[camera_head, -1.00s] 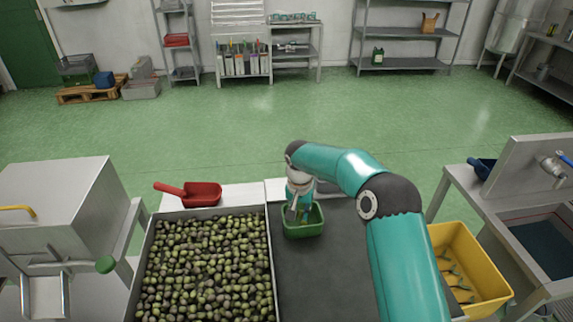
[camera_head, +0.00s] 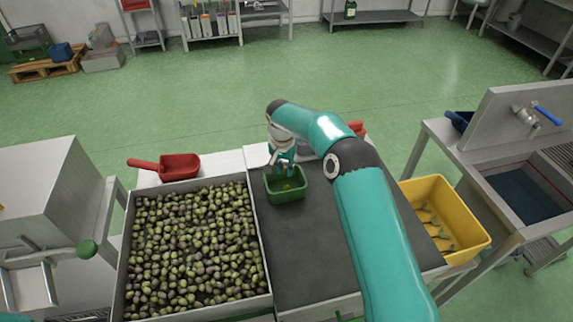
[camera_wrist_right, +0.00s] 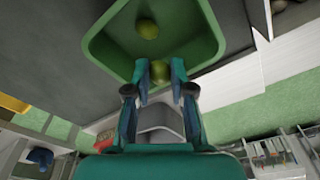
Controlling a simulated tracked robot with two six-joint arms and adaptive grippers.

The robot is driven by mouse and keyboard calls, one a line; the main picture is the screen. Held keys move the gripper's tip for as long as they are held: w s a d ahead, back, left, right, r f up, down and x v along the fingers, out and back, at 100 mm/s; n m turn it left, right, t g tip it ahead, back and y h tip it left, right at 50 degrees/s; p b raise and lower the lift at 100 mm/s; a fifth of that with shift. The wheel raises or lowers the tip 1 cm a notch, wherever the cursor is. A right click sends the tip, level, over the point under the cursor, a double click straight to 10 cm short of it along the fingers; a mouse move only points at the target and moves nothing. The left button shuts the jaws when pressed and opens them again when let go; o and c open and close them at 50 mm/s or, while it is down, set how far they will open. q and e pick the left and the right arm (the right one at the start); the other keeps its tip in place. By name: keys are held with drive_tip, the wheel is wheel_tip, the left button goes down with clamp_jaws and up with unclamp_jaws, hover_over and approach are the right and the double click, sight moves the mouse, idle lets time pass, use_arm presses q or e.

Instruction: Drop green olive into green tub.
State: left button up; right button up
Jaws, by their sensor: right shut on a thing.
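My right gripper (camera_head: 285,170) is over the far part of the green tub (camera_head: 285,196), fingers pointing down. In the right wrist view the gripper (camera_wrist_right: 160,78) is shut on a green olive (camera_wrist_right: 159,70), held between its fingertips in front of the tub (camera_wrist_right: 205,50). Another green olive (camera_wrist_right: 147,28) lies inside the tub. The tub stands on the dark mat (camera_head: 310,255). My left gripper is not in view.
A large bin of mixed green and dark olives (camera_head: 262,245) stands left of the mat. A red scoop (camera_head: 180,167) lies behind it. A yellow crate (camera_head: 465,250) is at the right, near a sink (camera_head: 525,190). Part of a red thing (camera_head: 357,128) shows behind my arm.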

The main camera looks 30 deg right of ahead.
drive_tip(key=shift+f, duration=0.3)
drive_tip(key=o, duration=0.8)
drive_tip(key=r, duration=0.8)
drive_tip(key=s+a+r, duration=0.1)
drive_tip(key=r, duration=0.2)
drive_tip(key=shift+r, duration=0.4)
